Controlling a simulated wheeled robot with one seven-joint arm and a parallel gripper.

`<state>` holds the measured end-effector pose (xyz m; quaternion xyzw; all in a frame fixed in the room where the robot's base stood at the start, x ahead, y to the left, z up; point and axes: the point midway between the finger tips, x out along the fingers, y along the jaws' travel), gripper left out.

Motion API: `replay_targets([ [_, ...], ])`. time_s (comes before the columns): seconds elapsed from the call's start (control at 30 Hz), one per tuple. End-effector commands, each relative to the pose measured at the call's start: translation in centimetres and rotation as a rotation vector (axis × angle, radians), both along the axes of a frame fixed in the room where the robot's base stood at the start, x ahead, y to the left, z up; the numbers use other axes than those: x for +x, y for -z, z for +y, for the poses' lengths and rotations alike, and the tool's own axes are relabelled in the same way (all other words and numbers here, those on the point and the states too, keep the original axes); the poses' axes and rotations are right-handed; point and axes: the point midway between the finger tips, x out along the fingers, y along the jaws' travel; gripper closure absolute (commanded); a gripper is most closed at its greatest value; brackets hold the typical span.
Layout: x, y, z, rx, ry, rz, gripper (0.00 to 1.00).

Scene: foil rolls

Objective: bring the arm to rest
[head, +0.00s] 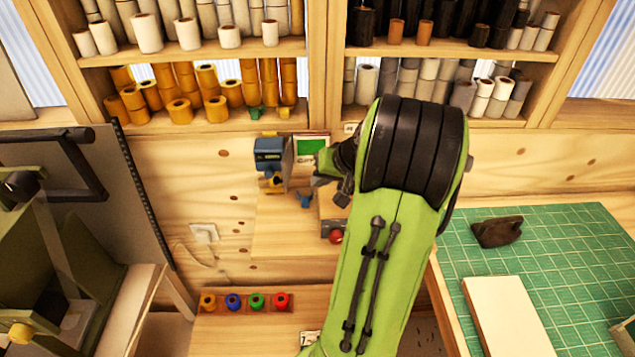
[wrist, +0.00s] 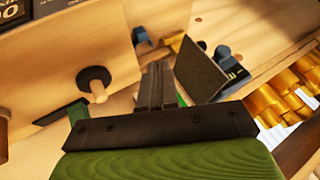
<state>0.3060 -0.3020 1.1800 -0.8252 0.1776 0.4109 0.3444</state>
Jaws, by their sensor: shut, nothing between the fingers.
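My green arm (head: 385,240) reaches up through the middle of the head view and bends at a large black ribbed joint. My gripper (wrist: 156,72) shows in the wrist view with its two dark fingers side by side, shut and empty. In the head view the arm's end is in front of the small wooden stand by the back wall, largely hidden by the arm, so the fingertips are hard to make out. The wrist view shows a black disc with a wooden peg (wrist: 97,84) left of the fingers, apart from them.
A blue device (head: 269,153) and a green-screened panel (head: 310,148) stand close by the arm's end. Shelves of orange rolls (head: 182,109) and grey rolls (head: 408,80) are behind. A tray of coloured rolls (head: 245,300) is lower left; a green cutting mat (head: 580,250) lies right.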

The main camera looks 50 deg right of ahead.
Motion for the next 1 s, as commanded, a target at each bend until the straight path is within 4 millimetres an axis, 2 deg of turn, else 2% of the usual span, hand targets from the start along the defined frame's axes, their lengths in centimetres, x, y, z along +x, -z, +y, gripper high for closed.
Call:
replay_targets([
  [0.1, -1.5, -2.0, 0.0, -0.004, 0.004, 0.0, 1.0],
  [0.3, -3.2, -4.4, 0.3, -0.003, 0.005, -0.001, 1.0],
  [0.67, -3.5, -4.6, 0.4, 0.0, 0.001, 0.001, 1.0],
  [0.73, -3.2, -4.8, 1.0, -0.005, -0.011, 0.006, 1.0],
  [0.77, -2.8, -4.9, 1.6, -0.013, -0.025, 0.014, 1.0],
  [0.87, -1.1, -5.8, 6.0, -0.057, -0.113, 0.057, 1.0],
  [0.93, -0.2, -6.5, 10.5, -0.105, -0.197, 0.097, 1.0],
  [1.0, -0.3, -7.1, 15.1, -0.159, -0.28, 0.133, 1.0],
])
